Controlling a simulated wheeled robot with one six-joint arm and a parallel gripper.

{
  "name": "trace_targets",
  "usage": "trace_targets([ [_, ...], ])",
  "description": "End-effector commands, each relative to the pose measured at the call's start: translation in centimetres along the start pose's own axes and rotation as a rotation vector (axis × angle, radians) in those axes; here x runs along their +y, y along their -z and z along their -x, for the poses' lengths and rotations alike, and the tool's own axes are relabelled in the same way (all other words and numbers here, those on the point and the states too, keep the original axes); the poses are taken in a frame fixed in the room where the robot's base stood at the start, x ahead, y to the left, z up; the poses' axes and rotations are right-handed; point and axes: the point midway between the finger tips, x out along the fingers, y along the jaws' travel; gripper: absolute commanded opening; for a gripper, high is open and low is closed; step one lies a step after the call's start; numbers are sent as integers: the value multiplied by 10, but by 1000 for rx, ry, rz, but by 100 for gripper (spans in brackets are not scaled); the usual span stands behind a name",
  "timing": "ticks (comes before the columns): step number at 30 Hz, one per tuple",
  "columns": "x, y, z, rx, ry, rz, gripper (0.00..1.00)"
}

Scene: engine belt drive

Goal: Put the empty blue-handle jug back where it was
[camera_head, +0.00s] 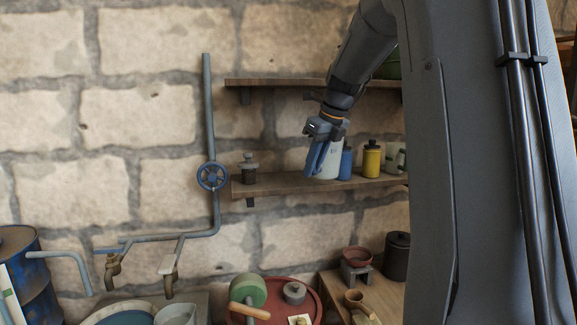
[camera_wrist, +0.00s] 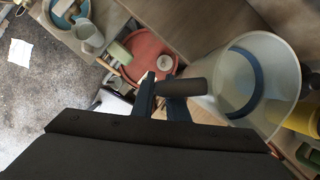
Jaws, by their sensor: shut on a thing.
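The blue-handle jug (camera_head: 330,162) is pale with a blue handle, and looks upright at the lower wall shelf (camera_head: 275,186). I cannot tell whether its base touches the board. My gripper (camera_head: 322,130) is shut on its handle from above. In the wrist view the jug (camera_wrist: 274,53) shows its open mouth at right, with a blue band inside and no contents that I can make out. The gripper fingers (camera_wrist: 162,97) are around the dark-looking handle (camera_wrist: 190,87) there.
On the lower shelf, a blue bottle (camera_head: 346,164) and a yellow bottle (camera_head: 371,160) stand close right of the jug. A dark jar (camera_head: 249,170) stands at the left end, with bare board between. An upper shelf (camera_head: 275,83) runs above. A red round tray (camera_head: 275,290) is below.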

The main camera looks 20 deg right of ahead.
Motion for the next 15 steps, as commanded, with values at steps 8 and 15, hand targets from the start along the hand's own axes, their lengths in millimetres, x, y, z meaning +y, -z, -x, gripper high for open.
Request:
trace_targets([
  [8, 0, -64, -25, 1, -2, 2, 0],
  [15, -2, -106, -43, 0, 0, -1, 0],
])
